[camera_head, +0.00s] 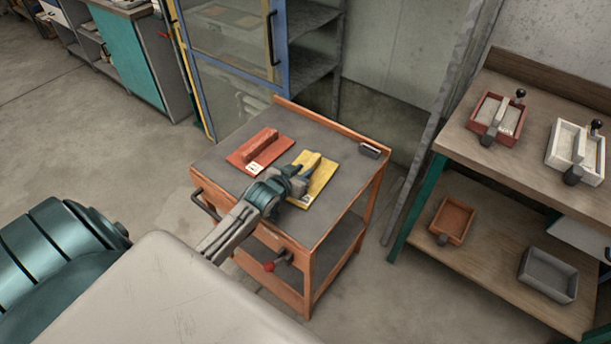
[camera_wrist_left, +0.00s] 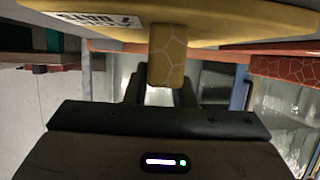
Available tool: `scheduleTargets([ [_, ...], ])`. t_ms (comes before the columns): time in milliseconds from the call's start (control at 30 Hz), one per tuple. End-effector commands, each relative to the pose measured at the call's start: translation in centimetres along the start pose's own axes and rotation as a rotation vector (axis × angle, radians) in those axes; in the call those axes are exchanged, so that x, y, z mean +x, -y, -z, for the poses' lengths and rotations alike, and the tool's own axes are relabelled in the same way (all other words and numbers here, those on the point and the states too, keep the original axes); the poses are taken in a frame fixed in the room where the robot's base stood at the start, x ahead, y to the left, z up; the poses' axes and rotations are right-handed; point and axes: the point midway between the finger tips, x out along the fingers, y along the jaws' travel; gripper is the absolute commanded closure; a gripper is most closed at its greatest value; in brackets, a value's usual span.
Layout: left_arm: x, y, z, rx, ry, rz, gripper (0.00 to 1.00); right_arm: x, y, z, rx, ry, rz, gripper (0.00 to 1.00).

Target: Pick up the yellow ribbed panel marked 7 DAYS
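The yellow ribbed panel (camera_head: 323,178) is at the right of the trolley top, its white label near its front edge. My left gripper (camera_head: 301,172) is over it, at its raised rib. In the left wrist view the panel (camera_wrist_left: 225,22) spans the top, with its label upside down. Whether the panel is clear of the trolley top I cannot tell. My right gripper is in neither view.
A red ribbed panel (camera_head: 260,152) lies left of the yellow one on the orange-framed trolley (camera_head: 222,150). A small dark block (camera_head: 370,150) is at its right corner. A workbench (camera_head: 545,108) with trays stands at right, a glazed cabinet (camera_head: 225,45) behind.

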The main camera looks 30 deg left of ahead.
Motion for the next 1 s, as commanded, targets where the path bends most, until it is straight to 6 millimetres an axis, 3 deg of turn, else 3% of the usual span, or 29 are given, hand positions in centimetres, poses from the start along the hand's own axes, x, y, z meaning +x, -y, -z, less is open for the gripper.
scheduleTargets([
  [33, 0.0, 0.0, 0.0, 0.000, 0.000, 0.000, 0.88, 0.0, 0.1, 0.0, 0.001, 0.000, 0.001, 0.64],
  [100, 0.0, 0.0, 0.0, 0.000, 0.000, 0.000, 1.00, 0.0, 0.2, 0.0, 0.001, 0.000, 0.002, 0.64],
  [567, -0.1, 0.0, 0.4, 0.001, -0.005, -0.001, 1.00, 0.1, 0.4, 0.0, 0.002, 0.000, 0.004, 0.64],
  [967, -1.4, 0.0, 3.6, 0.003, -0.008, -0.001, 1.00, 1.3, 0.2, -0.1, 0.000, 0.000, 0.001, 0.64],
  [1000, -1.9, -0.5, 3.1, 0.001, -0.005, -0.003, 1.00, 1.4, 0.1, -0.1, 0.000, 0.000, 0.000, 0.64],
])
